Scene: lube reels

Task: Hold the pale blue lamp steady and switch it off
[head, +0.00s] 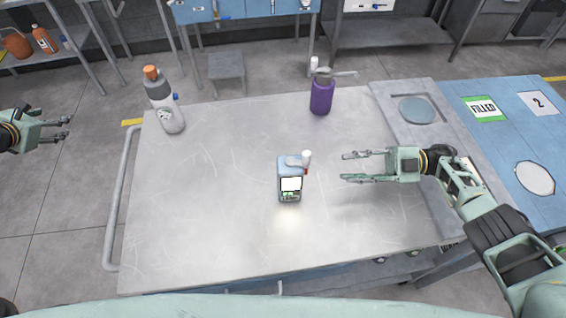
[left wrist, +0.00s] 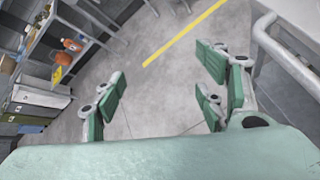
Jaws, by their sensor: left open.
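The pale blue lamp (head: 290,180) stands upright near the middle of the metal table, its white front panel lit and a glow on the tabletop before it. My left gripper (head: 68,128) is open and empty, off the table's left side. In the left wrist view its fingers (left wrist: 165,90) are spread over bare floor. The lamp is not in the left wrist view.
A grey bottle with an orange cap (head: 163,103) stands at the table's (head: 205,220) back left, a purple bottle (head: 322,95) at its back. A rail (head: 122,190) runs along the left edge. A blue surface with a "FILLED" sign (head: 484,108) lies right. Tabletop around the lamp is clear.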

